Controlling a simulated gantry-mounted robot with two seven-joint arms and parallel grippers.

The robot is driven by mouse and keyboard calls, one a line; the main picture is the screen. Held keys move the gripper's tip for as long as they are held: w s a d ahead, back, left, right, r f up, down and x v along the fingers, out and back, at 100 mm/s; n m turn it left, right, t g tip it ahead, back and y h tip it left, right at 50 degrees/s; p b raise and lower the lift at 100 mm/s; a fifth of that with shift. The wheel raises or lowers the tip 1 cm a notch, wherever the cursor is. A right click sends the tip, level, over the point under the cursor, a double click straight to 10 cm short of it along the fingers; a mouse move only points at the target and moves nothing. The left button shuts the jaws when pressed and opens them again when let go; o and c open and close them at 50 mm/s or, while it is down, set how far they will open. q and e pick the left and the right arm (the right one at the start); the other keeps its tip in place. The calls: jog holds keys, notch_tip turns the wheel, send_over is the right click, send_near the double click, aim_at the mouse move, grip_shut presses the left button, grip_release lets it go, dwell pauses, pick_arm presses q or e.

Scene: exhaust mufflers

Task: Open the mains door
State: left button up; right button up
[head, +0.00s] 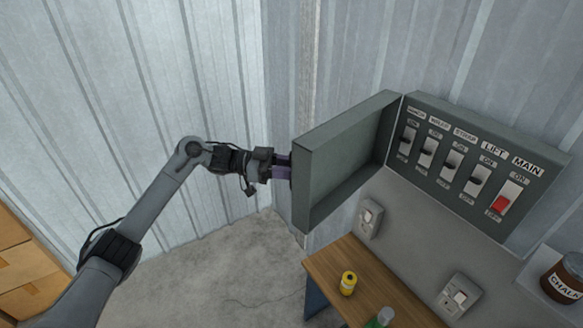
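The mains door (344,160) is a grey metal box cover. It stands swung open to the left of the switch panel (475,174), hinged along its right side. The panel shows a row of labelled switches, with the red MAIN switch (506,197) at the right end. My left gripper (284,167) comes in from the left and is at the door's outer left face. Its fingertips are partly hidden by the door edge, so I cannot tell whether they grip it. My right gripper is not in view.
A wooden table (375,295) below holds a yellow can (348,283) and a green-topped bottle (381,318). A chalk jar (563,279) stands on a shelf at right. Cardboard boxes (28,268) are at lower left.

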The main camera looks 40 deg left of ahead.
pick_arm(q)
jog(key=shift+s+a, duration=0.1)
jog(key=shift+a, duration=0.05)
jog(key=b+v, duration=0.4)
jog(key=v, duration=0.6)
jog(key=shift+s+a, duration=0.2)
jog(key=shift+a, duration=0.05)
jog(key=shift+f, duration=0.1)
